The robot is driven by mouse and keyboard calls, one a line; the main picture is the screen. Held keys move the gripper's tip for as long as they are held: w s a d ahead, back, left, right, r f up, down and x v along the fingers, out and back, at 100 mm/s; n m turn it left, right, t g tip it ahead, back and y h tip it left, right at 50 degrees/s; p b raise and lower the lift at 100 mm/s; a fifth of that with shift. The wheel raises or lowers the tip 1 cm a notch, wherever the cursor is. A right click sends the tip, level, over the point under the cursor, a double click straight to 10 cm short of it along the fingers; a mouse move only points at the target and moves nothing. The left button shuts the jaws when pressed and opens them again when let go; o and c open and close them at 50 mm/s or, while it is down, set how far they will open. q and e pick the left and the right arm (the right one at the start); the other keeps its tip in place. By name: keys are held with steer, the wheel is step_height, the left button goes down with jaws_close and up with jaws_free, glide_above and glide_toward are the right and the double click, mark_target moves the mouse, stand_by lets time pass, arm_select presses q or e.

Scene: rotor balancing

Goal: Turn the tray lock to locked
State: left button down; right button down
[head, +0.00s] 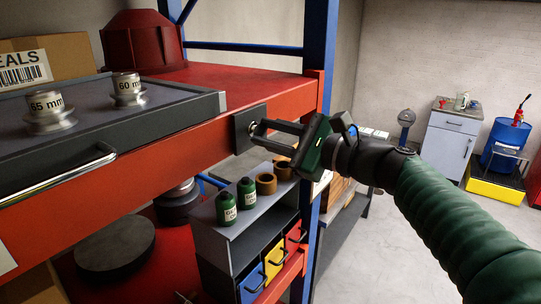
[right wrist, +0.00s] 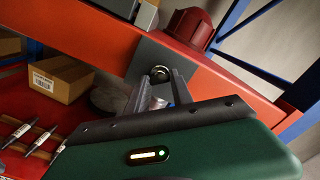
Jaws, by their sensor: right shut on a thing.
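The tray lock (head: 251,128) is a small round metal knob on a dark square plate (head: 243,138), fixed to the front of the red shelf beam. In the right wrist view the lock (right wrist: 160,73) shows between my fingertips. My right gripper (head: 256,134) comes in from the right and is shut on the lock; the wrist view also shows this gripper (right wrist: 161,80). The fingers partly hide the knob, and I cannot read its locked or unlocked marking. The tray (head: 150,133) with a grey frame and chrome handle sits on the shelf, left of the lock. My left gripper is not in view.
Metal pieces marked 65 mm (head: 50,114) and 60 mm (head: 127,90) stand on the tray. Below are green bottles (head: 247,193) on a grey bin rack (head: 275,212). A blue upright (head: 319,40) stands behind my gripper. Open floor lies to the right.

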steer(key=n+b, duration=0.5)
steer(key=b, duration=0.1)
steer(key=shift+f+n, duration=0.15)
steer(key=shift+n, duration=0.15)
steer(key=shift+n+b, duration=1.6)
steer(key=shift+n, duration=0.6)
steer(key=c, duration=1.4)
jaws_free()
steer(key=shift+c, duration=0.2)
steer(key=o, duration=0.3)
steer(key=shift+w+a, duration=0.2)
steer(key=shift+s, duration=0.15)
